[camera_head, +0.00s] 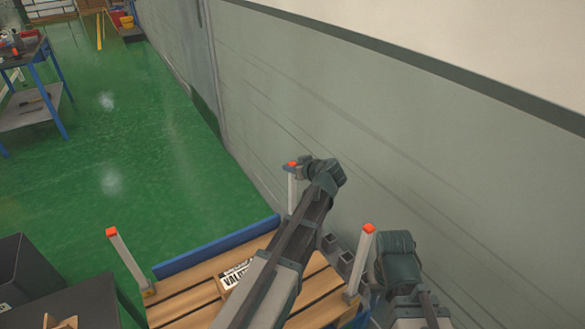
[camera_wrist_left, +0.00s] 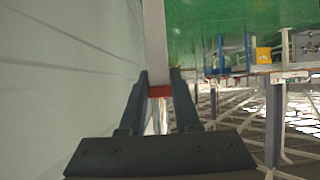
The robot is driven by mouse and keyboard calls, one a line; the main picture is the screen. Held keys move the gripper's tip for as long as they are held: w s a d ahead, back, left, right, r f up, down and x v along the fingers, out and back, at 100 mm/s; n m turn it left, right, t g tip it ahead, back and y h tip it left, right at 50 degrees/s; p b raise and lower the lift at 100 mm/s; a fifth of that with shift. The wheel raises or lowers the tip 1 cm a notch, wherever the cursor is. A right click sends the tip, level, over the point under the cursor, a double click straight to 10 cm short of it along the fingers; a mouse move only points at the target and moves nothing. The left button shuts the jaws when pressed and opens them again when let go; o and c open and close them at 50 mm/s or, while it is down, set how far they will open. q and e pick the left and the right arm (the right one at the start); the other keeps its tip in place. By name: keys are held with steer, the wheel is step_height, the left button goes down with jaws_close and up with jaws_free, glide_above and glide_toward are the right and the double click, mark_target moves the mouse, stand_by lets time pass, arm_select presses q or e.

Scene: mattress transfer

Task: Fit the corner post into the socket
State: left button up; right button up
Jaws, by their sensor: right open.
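A pale corner post with a red top (camera_head: 292,188) stands near the far right of the wooden pallet (camera_head: 190,300). My left gripper (camera_head: 294,166) is at its top. In the left wrist view the fingers (camera_wrist_left: 160,88) close on both sides of the post (camera_wrist_left: 155,40), just by its red end. The post's lower end and the socket are hidden behind my left arm and cannot be made out. My right gripper (camera_head: 338,250) appears open, with two dark square-ended fingers apart, near the pallet's right edge and partly behind another post.
Two other red-topped posts stand at the pallet's left (camera_head: 126,258) and right (camera_head: 360,264). A blue rail (camera_head: 215,247) runs along the far edge. A grey wall (camera_head: 330,110) is close on the right.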

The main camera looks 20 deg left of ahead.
arm_select(q)
steer(key=o, duration=0.5)
steer(key=shift+c, duration=0.2)
steer(key=shift+r, duration=0.15)
steer(key=p+v, duration=0.6)
steer(key=v, duration=0.5)
steer(key=s+d+f+m+g+h, duration=0.2)
steer(key=s+d+f+m, duration=0.1)
steer(key=s, duration=0.5)
steer(key=s+d+f+m+g+h, duration=0.3)
steer(key=s+d+f+m, duration=0.1)
steer(key=s+d+m, duration=0.2)
steer(key=s+d+f+m+g+h, duration=0.2)
steer(key=s+d+f+m+h, duration=0.1)
steer(key=s, duration=0.7)
steer(key=d+f+m, duration=0.1)
steer(key=d+m, duration=0.1)
steer(key=d, duration=0.1)
steer(key=shift+d+g, duration=0.35)
steer(key=shift+g, duration=0.05)
steer(key=shift+r, duration=0.1)
